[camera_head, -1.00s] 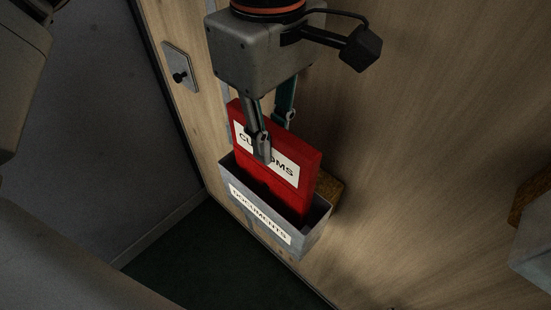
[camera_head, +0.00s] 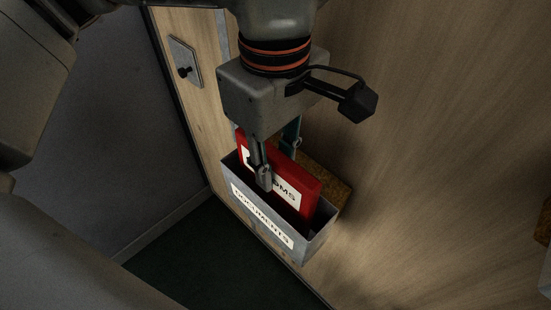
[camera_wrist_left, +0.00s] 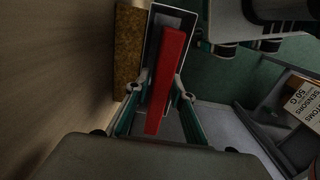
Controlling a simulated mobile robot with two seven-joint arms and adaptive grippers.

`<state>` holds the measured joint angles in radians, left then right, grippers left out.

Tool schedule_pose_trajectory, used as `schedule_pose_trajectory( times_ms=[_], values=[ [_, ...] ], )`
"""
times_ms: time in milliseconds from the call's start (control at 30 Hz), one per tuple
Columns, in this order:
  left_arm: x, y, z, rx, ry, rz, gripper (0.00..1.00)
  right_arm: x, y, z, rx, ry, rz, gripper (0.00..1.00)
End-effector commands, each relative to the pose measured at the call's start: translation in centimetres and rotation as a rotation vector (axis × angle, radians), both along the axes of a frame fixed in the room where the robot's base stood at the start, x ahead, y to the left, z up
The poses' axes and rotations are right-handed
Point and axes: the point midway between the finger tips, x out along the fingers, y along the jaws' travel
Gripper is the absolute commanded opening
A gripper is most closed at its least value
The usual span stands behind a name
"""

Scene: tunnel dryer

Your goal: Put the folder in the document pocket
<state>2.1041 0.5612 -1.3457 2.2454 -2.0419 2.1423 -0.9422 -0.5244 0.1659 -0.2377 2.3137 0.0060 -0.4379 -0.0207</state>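The red folder (camera_head: 308,187) with a white label, partly readable as "CUSTOMS" in the earlier view, stands in the grey document pocket (camera_head: 315,240) marked "DOCUMENTS". Its upper part rises above the rim. My left gripper (camera_head: 277,168) is over the pocket, pointing down, with one finger on each side of the folder, and looks shut on it. One finger covers part of the label. In the left wrist view the folder (camera_wrist_left: 167,85) is a red strip between the fingers, inside the pocket (camera_wrist_left: 154,38). The folder's lower edge is hidden. My right gripper is not identifiable.
The pocket is on a wooden panel (camera_head: 430,130). A brown cork-like block (camera_head: 325,182) sits behind the pocket, against the panel. A metal plate with a black knob (camera_head: 185,65) is at upper left. A labelled box (camera_wrist_left: 301,97) shows at right in the left wrist view.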

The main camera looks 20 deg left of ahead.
Motion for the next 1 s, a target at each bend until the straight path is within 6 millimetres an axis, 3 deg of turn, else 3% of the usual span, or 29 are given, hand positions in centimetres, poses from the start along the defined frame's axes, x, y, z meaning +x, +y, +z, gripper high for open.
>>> schedule_pose_trajectory(
  times_ms=[333, 467, 700, 1000],
  values=[
    [0.0, 0.0, 0.1, 0.000, 0.001, 0.000, 0.32, -0.5, -0.3, -0.8, -0.008, 0.017, -0.003, 0.00],
    [0.0, 0.0, 1.0, 0.001, -0.004, 0.001, 0.32, -0.3, -0.4, -0.4, -0.011, 0.011, -0.004, 0.00],
    [0.0, 0.0, 5.7, 0.000, -0.013, 0.002, 0.32, 0.0, -1.3, 0.4, -0.035, 0.003, -0.007, 0.00],
    [-0.1, 0.0, 11.0, 0.000, -0.008, 0.001, 0.32, -0.6, -1.6, -0.2, -0.048, 0.019, -0.008, 0.00]
  ],
)
